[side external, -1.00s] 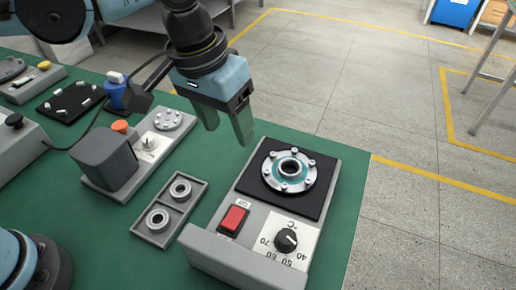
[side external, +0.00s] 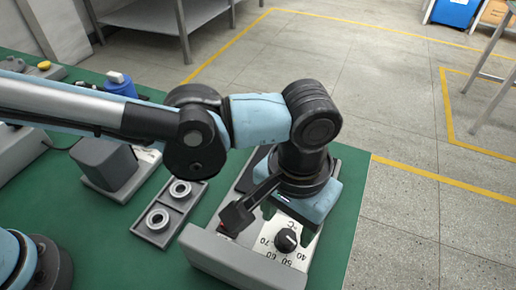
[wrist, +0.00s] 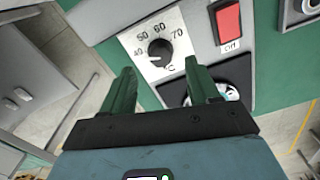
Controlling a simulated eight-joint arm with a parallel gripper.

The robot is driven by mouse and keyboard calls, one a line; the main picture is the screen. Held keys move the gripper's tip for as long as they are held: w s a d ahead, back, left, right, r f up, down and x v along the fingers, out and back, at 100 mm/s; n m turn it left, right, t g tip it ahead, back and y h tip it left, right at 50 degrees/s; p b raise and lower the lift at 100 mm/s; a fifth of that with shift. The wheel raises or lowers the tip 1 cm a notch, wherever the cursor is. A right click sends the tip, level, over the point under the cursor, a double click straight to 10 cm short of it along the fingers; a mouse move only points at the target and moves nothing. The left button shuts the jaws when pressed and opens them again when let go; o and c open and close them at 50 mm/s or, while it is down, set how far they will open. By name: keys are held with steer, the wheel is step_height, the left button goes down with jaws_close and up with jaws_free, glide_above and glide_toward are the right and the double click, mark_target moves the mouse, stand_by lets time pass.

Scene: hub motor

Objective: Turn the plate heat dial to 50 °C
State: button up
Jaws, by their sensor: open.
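The plate heat dial (side external: 286,239) is a black knob on a white scale plate at the front of the grey hot plate unit (side external: 240,262). In the wrist view the dial (wrist: 161,53) shows between and just beyond my green fingertips. Its white mark points to the left, near or a little below the 40. The scale numbers 40, 50, 60 and 70 are visible there. My gripper (wrist: 159,68) is open and empty, its fingers on either side of the dial's line of sight. In the side view my gripper (side external: 288,225) hangs over the unit near the dial; contact cannot be told.
A red rocker switch (wrist: 229,24) sits beside the dial. My wrist hides most of the black plate and the hub on it. A grey tray (side external: 153,235) with two rings lies left of the unit. Open floor lies to the right.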

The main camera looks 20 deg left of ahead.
mark_target(286, 238)
steer(key=shift+f, duration=2.5)
steer(key=c, duration=1)
